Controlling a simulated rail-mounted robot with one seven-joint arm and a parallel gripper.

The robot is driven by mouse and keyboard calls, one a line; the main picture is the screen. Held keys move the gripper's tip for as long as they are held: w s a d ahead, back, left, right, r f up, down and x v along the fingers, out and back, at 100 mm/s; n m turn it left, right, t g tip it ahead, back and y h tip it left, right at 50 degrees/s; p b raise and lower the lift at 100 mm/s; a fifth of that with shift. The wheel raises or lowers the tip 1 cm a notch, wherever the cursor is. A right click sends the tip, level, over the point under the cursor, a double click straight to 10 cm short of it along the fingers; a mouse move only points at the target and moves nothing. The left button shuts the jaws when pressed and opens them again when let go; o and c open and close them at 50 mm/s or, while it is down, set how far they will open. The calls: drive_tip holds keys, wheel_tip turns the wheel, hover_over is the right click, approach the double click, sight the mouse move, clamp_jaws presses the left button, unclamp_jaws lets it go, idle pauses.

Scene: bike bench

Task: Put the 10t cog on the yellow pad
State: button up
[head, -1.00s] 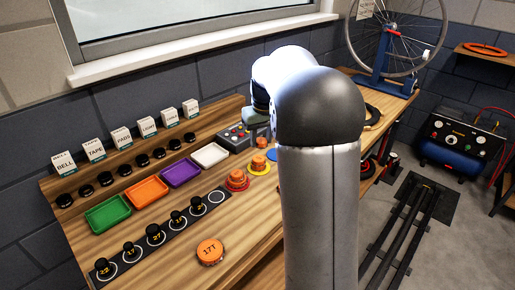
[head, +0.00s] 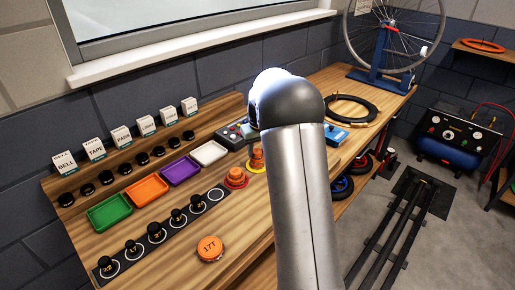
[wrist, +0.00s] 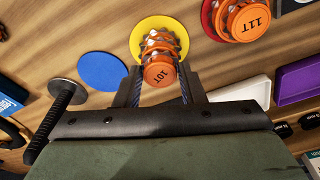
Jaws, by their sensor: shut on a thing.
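The orange 10t cog (wrist: 158,76) is between the fingers of my gripper (wrist: 160,88) in the wrist view, its label facing the camera. Orange cog parts with pale tips show just beyond it, over the yellow pad (wrist: 152,23). In the head view the yellow pad (head: 256,169) lies right of the red pad (head: 235,184), with an orange stack (head: 256,156) on or over it. I cannot tell whether the held cog touches what is below. My arm hides the gripper in the head view.
An 11T cog (wrist: 252,21) sits on the red pad beside the yellow one. A bare blue pad (wrist: 102,72) lies on the other side. A 17T cog (head: 209,248) lies near the bench's front edge. White (head: 208,153) and purple (head: 180,169) trays stand nearby.

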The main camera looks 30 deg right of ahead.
drive_tip(key=shift+f, duration=0.1)
drive_tip(key=shift+f, duration=0.15)
drive_tip(key=o, duration=1)
wheel_tip(320, 180, up, 12)
drive_tip(key=s+r+b, duration=0.1)
drive_tip(key=s, duration=0.1)
drive_tip(key=s+a, duration=1.1)
drive_tip(key=s, duration=0.3)
drive_tip(key=shift+g, duration=0.7)
drive_tip(key=s+a+f, duration=0.2)
drive_tip(key=s+f, duration=0.1)
drive_tip(key=s, duration=0.3)
drive_tip(key=s+a+f, duration=0.3)
drive_tip(key=s, duration=0.4)
drive_tip(key=s+a+f, duration=0.2)
drive_tip(key=s, duration=0.5)
drive_tip(key=shift+s+a+f, duration=0.15)
drive_tip(key=shift+a+f, duration=0.05)
drive_tip(key=shift+f, duration=0.2)
